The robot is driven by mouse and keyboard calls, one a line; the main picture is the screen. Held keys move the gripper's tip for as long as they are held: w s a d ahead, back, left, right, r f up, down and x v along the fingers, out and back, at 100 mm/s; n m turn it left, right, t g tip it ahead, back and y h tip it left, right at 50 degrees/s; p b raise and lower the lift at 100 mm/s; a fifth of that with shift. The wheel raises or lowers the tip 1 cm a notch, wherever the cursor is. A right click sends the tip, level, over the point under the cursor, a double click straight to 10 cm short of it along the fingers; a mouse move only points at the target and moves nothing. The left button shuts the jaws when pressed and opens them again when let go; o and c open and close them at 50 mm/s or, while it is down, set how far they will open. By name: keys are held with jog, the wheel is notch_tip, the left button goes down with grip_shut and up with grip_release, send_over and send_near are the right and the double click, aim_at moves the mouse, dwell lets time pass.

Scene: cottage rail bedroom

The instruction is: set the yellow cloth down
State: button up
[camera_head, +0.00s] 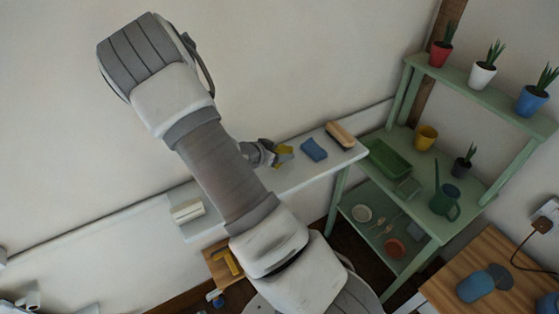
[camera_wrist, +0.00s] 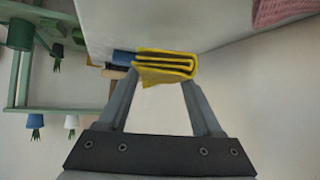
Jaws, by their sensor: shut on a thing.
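The yellow cloth (camera_wrist: 165,66) is folded in layers and sits between the two fingertips of my gripper (camera_wrist: 160,82) in the wrist view. My gripper is shut on it. In the head view the yellow cloth (camera_head: 283,154) shows at the end of my gripper (camera_head: 272,154), by the pale shelf (camera_head: 300,176). The cloth is at or close to the shelf surface; I cannot tell whether it touches. My arm hides part of the shelf.
A blue cloth or sponge (camera_head: 313,149) and a wooden brush (camera_head: 341,135) lie right of the yellow cloth on the shelf. A white box-like item (camera_head: 187,211) is at its left end. A green plant stand (camera_head: 480,91) stands to the right. A pink cloth (camera_wrist: 284,12) shows in the wrist view.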

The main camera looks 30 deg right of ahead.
jog(key=shift+f, duration=1.85)
jog(key=shift+f+b, duration=0.2)
jog(key=shift+b, duration=0.2)
jog(key=o, duration=1.3)
jog(key=shift+r, duration=0.1)
jog(key=shift+o, duration=0.2)
jog(key=shift+r, duration=0.1)
